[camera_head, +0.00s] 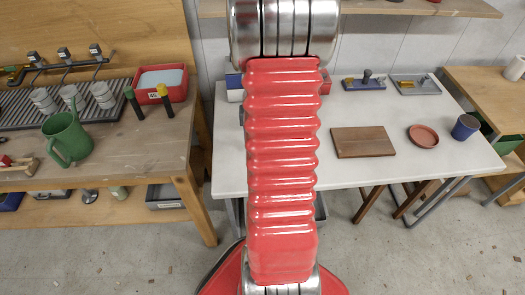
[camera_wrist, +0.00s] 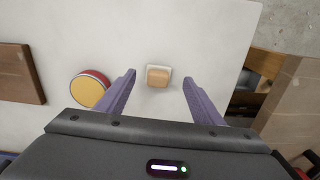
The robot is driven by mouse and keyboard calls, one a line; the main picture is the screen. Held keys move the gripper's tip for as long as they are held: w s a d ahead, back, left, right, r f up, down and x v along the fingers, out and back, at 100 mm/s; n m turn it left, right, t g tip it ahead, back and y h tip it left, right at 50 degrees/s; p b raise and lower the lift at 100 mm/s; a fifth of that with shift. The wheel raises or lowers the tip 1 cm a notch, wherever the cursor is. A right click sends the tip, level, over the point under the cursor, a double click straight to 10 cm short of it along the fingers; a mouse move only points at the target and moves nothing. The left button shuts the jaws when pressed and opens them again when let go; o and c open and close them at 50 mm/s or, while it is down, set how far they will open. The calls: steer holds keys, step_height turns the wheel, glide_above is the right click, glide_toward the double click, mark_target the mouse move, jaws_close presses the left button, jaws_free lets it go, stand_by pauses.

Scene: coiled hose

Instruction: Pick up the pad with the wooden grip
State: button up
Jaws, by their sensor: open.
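The pad with the wooden grip (camera_wrist: 158,76) shows in the wrist view as a small light-wood block on a whitish base, lying on the white table (camera_wrist: 200,38). My gripper (camera_wrist: 159,77) is open, with its two purple fingers on either side of the pad in the picture. The fingers look apart from the pad, with a gap on each side. How high they are above the table I cannot tell. In the head view my red arm covers the middle of the white table, and neither the pad nor my gripper shows there.
A round red-rimmed thing with a yellow face (camera_wrist: 89,89) lies left of my left finger. A brown board (camera_head: 363,142), a red dish (camera_head: 423,136) and a blue cup (camera_head: 465,127) stand on the table's right. The table edge is right of my right finger.

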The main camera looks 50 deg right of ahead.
steer(key=shift+f, duration=0.1)
steer(key=shift+d+f, duration=0.1)
steer(key=shift+f, duration=2.4)
steer(key=c, duration=1.1)
